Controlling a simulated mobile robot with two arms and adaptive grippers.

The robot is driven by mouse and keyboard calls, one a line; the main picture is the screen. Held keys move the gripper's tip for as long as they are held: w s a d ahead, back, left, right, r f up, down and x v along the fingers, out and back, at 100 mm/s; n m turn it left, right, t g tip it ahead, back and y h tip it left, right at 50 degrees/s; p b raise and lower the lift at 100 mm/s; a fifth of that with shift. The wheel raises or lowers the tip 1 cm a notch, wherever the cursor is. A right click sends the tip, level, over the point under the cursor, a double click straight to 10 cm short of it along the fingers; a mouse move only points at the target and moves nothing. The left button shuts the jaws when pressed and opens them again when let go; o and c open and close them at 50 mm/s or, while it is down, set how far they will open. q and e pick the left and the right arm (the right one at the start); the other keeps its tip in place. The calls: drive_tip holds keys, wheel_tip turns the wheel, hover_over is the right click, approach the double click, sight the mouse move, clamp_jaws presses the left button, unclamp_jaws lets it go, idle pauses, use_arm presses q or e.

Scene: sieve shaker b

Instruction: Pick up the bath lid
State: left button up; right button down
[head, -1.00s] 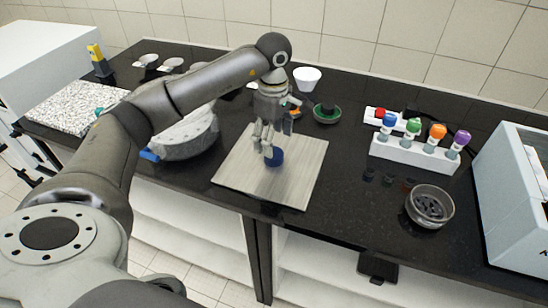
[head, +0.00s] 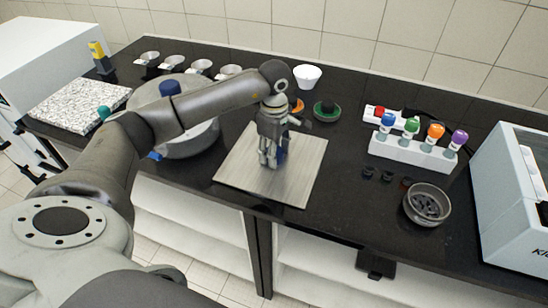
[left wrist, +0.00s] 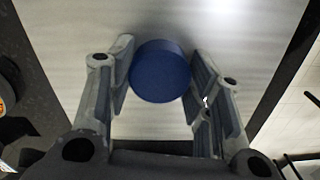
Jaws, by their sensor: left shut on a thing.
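The bath lid, as far as I can tell, is a square, pale grey brushed plate (head: 240,172) lying on the dark counter, with a round blue knob (head: 282,147) near its middle. The plate also shows in the left wrist view (left wrist: 160,118), with the blue knob (left wrist: 160,72) between my fingers. My left gripper (head: 269,162) points down over the plate and is shut on the blue knob. In the head view its fingers hide part of the knob. The plate looks flat on the counter. My right gripper is not in view.
A round grey vessel (head: 190,142) with a blue knob on top stands left, partly behind my left arm. A rack with coloured-capped bottles (head: 412,152) and a bowl of dark pieces (head: 427,203) stand right. A white cup (head: 307,76) and a green dish (head: 327,111) are behind the plate.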

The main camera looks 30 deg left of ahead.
use_arm(q)
drive_tip(key=c, duration=0.5)
drive_tip(key=shift+w+r, duration=0.1)
drive_tip(key=shift+r, duration=0.05)
drive_tip(key=shift+r+b, duration=0.3)
wheel_tip(320, 180, up, 2)
drive_tip(key=shift+d+r+b, duration=0.1)
drive_tip(key=shift+r+b, duration=0.15)
drive_tip(key=shift+b, duration=0.45)
drive_tip(key=s+d+r+b, duration=0.1)
drive_tip(key=s+d+r, duration=0.3)
drive_tip(key=s+r, duration=0.1)
drive_tip(key=s+d+r+b, duration=0.1)
drive_tip(key=s+d+r, duration=0.3)
drive_tip(key=s+d, duration=0.1)
drive_tip(key=shift+s+d+r, duration=0.1)
drive_tip(key=shift+d+r, duration=0.15)
drive_tip(key=shift+r, duration=0.1)
